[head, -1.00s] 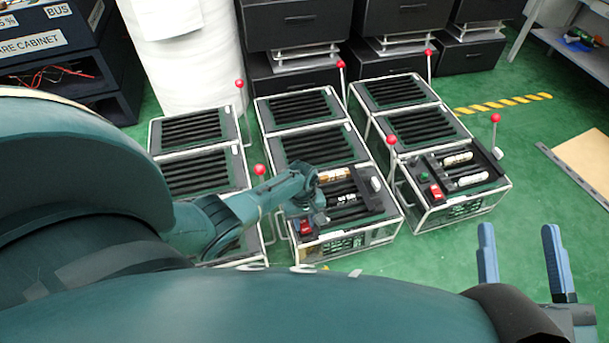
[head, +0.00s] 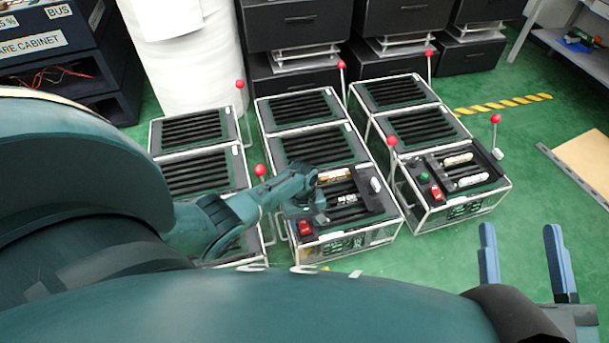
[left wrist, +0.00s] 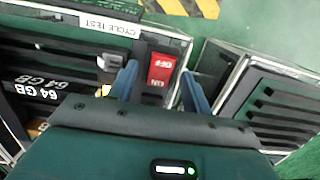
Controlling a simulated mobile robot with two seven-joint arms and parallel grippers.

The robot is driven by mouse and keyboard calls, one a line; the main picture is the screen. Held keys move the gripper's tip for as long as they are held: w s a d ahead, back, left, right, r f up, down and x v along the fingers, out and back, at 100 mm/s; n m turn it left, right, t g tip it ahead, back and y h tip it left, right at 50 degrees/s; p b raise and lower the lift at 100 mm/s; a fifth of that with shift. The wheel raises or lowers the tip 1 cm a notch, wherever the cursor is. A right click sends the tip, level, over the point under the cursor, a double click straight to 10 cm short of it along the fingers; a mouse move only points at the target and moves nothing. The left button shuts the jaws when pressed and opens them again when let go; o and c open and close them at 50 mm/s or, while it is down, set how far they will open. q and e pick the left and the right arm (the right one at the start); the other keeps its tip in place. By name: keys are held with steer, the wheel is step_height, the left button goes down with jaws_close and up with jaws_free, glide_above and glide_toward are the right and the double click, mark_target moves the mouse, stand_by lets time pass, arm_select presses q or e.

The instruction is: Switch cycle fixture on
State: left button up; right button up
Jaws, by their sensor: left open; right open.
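The cycle fixture, labelled CYCLE TEST (left wrist: 108,25), is the middle unit in the head view (head: 366,238). Its red rocker switch (head: 304,228), marked OFF and ON, sits at its near left corner. My left gripper (head: 317,205) is over this fixture, just behind the switch in the head view. In the left wrist view the red switch (left wrist: 161,68) shows between the open fingers of my left gripper (left wrist: 158,76). I cannot tell whether they touch it. My right gripper (head: 522,240) is open and empty over the floor at lower right.
Another fixture (head: 490,200) with a green and a red control stands to the right, and one more (head: 160,150) to the left. Red-ball levers (head: 260,171) rise beside the units. My left arm hides much of the left side. Green floor (head: 450,250) is clear at right.

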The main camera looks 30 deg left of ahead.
arm_select(q)
step_height(320, 180, up, 13)
steer(key=a+p, duration=0.1)
steer(key=p, duration=0.7)
steer(key=shift+w, duration=0.45)
arm_select(e)
steer(key=h, duration=0.1)
steer(key=d+f+g+h, duration=0.1)
steer(key=shift+s+d+g+h, duration=0.25)
steer(key=shift+d+g+h, duration=0.05)
arm_select(q)
steer(key=shift+f, duration=0.1)
